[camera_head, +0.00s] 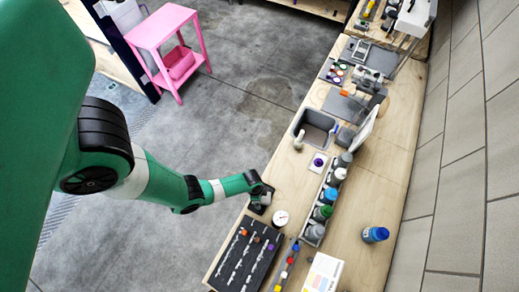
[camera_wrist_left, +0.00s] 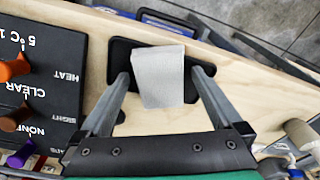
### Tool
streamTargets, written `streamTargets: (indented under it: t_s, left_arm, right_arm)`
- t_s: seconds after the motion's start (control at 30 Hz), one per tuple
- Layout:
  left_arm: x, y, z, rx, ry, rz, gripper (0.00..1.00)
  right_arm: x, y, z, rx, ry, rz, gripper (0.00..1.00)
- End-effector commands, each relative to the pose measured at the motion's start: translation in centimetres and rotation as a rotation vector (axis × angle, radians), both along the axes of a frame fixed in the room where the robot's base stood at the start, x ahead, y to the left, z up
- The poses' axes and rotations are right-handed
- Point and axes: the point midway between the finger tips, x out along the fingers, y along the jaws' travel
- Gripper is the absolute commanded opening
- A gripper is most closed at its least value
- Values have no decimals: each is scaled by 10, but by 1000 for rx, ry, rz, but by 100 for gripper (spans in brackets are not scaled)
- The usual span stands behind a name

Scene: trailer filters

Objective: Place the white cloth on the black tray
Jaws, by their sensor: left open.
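In the left wrist view the white cloth (camera_wrist_left: 160,78), a pale grey-white rectangle, lies over the black tray (camera_wrist_left: 122,50). Black shows on its left and right; the cloth's lower end reaches past the tray's near edge. I cannot tell if it rests fully flat. My left gripper (camera_wrist_left: 162,82) is open, with one finger on each side of the cloth and a gap on both sides. In the head view my left gripper (camera_head: 262,196) is at the bench's left edge, with the cloth and tray mostly hidden beneath it.
A black panel with knobs (camera_wrist_left: 40,75) stands left of the tray; it also shows in the head view (camera_head: 245,258). A round white gauge (camera_head: 280,217), a rack of bottles (camera_head: 317,222) and a sink (camera_head: 315,127) are nearby. A blue-capped bottle (camera_head: 375,234) stands right.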

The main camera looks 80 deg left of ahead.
Motion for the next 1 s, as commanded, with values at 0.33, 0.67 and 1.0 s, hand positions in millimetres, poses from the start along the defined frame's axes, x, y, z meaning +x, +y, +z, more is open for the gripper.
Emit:
streamTargets:
  t_s: [0.33, 0.67, 1.0]
  left_arm:
    - [-3, 1, 39, 1, -1, 0, 100]
    - [-12, 2, 109, 0, 0, 1, 100]
    - [-14, 3, 121, 0, 0, 0, 100]
  right_arm:
    - [0, 0, 36, 0, 0, 0, 50]
    - [0, 0, 107, 0, 0, 0, 50]
    - [0, 0, 119, 0, 0, 0, 50]
